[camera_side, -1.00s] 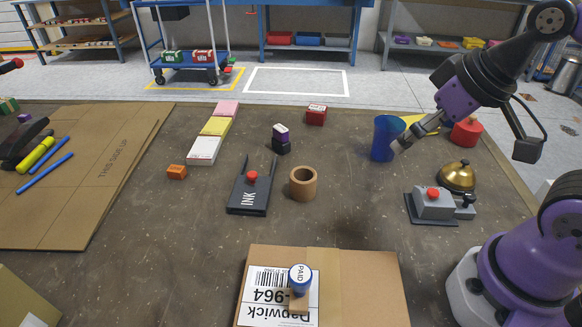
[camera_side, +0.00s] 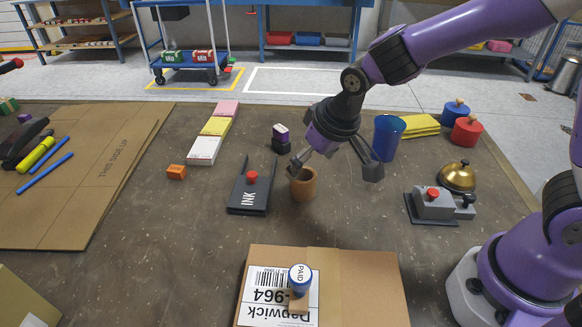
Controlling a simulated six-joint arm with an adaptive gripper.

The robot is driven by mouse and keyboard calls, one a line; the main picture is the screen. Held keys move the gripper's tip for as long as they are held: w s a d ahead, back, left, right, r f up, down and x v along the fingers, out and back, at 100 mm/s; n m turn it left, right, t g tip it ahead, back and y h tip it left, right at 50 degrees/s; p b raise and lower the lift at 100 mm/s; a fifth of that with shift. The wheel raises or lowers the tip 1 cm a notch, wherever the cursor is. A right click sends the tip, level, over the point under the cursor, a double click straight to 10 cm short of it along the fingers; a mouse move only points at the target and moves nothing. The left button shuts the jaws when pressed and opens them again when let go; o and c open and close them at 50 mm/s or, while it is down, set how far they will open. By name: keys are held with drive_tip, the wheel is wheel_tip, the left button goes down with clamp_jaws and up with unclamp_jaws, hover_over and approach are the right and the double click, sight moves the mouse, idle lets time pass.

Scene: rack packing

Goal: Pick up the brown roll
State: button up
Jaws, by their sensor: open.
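The brown roll (camera_side: 303,187) stands upright on the dark table, just right of the black ink pad holder. My gripper (camera_side: 312,168) is directly above the roll, pointing down and a little to the left. Its fingers are open and hide part of the roll's top rim. One finger shows at the roll's upper left edge. I cannot tell whether the fingers touch the roll.
A blue cup (camera_side: 387,138) stands to the right, behind my gripper. A cardboard box (camera_side: 362,285) with a PAID stamp (camera_side: 300,278) lies in front. A brass bell (camera_side: 457,177) is farther right.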

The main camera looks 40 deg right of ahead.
sight(305, 175)
drive_tip(key=shift+d+x, duration=0.15)
drive_tip(key=shift+x, duration=1.4)
drive_tip(key=shift+d+x, duration=0.1)
drive_tip(key=shift+x, duration=1.5)
drive_tip(key=c, duration=1.3)
